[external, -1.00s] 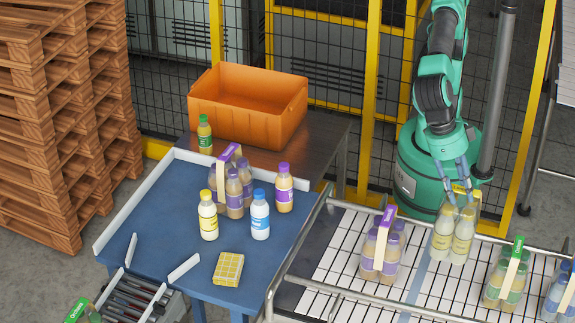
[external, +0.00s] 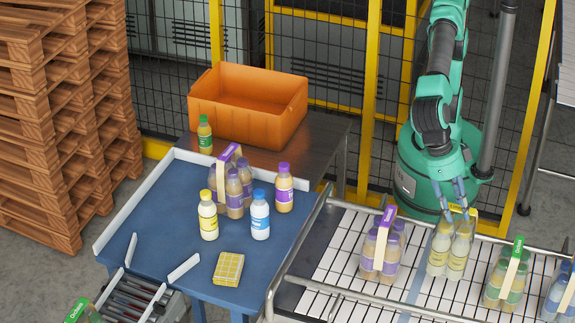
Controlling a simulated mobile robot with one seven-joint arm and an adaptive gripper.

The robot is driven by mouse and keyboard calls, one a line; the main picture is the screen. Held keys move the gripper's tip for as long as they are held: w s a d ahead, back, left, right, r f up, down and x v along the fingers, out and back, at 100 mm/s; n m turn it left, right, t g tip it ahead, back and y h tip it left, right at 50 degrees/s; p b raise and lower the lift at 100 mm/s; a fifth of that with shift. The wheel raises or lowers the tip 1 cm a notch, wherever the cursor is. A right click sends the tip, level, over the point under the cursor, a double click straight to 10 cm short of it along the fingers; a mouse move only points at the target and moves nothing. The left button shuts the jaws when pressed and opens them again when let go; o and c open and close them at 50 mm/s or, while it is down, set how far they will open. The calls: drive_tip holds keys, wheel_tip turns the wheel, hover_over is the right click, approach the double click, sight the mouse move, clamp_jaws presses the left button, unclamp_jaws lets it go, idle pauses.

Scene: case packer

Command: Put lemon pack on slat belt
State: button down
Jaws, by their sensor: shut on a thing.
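The lemon pack (external: 448,256), a group of pale yellow bottles with a yellow carrier on top, is upright over the slat belt (external: 335,262). My gripper (external: 457,213) is above it, shut on the top of the pack. The pack's base is at or very near the white slats; I cannot tell whether it touches. It stands between a purple-labelled pack (external: 382,250) on its left and a green-labelled pack (external: 507,276) on its right, apart from both. The fingertips are partly hidden against the yellow carrier.
Metal guide rails (external: 370,302) run along the belt. A blue table (external: 150,235) at left holds another purple pack (external: 233,190), loose bottles and a yellow block (external: 228,269). An orange crate (external: 248,108) stands behind. A blue-labelled pack (external: 560,290) is at the belt's right.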

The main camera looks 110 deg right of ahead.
sight(454, 222)
drive_tip(key=shift+f, duration=2.35)
drive_tip(key=shift+f, duration=1.9)
drive_tip(key=c, duration=1.3)
unclamp_jaws()
drive_tip(key=shift+f, duration=0.1)
drive_tip(key=v, duration=1.2)
drive_tip(key=shift+d, duration=0.1)
